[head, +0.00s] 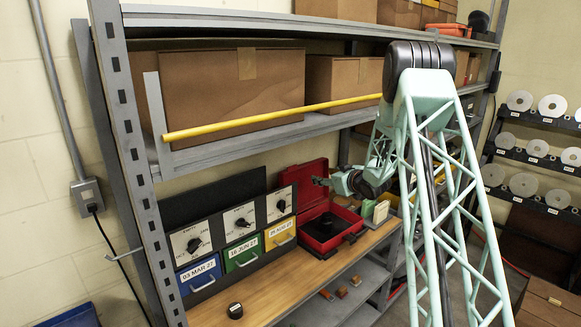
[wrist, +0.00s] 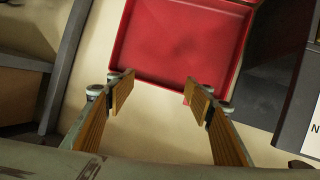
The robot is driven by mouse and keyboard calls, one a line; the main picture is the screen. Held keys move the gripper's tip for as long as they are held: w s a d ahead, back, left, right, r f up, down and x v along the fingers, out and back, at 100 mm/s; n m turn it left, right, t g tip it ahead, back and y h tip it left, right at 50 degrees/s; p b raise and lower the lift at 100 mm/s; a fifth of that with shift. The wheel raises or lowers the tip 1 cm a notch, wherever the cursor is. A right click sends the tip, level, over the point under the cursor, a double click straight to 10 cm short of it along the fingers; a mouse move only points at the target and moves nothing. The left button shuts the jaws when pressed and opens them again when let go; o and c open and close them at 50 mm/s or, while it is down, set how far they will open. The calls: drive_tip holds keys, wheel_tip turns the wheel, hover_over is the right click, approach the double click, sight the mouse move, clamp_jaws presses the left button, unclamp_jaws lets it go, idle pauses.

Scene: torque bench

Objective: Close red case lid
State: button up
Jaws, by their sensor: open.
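The red case (head: 325,240) stands open on the wooden bench, with dark contents inside. Its red lid (head: 303,176) is raised at the back. In the wrist view, a shallow red tray-like panel that looks like the lid (wrist: 180,45) fills the upper middle. My gripper (head: 318,181) is beside the raised lid, above the case base. In the wrist view my gripper (wrist: 158,88) is open and empty, its two brown-padded fingers wide apart below the panel's near edge. I cannot tell whether a fingertip touches the lid.
Left of the case are dial units with blue (head: 200,275), green (head: 243,252) and yellow (head: 280,234) drawers. A black knob (head: 235,310) lies on the bench (head: 275,293). A shelf with cardboard boxes (head: 232,92) and a yellow bar (head: 270,117) hangs above.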

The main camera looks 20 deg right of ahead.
drive_tip(key=t+y+p, duration=0.2)
drive_tip(key=y, duration=0.2)
approach(292, 167)
drive_tip(key=s+d+f, duration=0.1)
drive_tip(key=s+d, duration=0.1)
drive_tip(key=d, duration=0.1)
drive_tip(key=shift+s+a+r+n+t+y, duration=0.1)
drive_tip(key=shift+s+a+n+t+y, duration=0.1)
drive_tip(key=shift+s+a, duration=0.15)
drive_tip(key=shift+s+a+r+n+t+y, duration=0.1)
drive_tip(key=shift+s+a+r+n+t, duration=0.05)
drive_tip(key=shift+s+a+n+t, duration=0.15)
drive_tip(key=shift+w, duration=0.2)
drive_tip(key=shift+x, duration=6.75)
drive_tip(key=shift+a+f, duration=0.1)
drive_tip(key=shift+f, duration=0.05)
drive_tip(key=c, duration=1.2)
drive_tip(key=shift+s, duration=0.15)
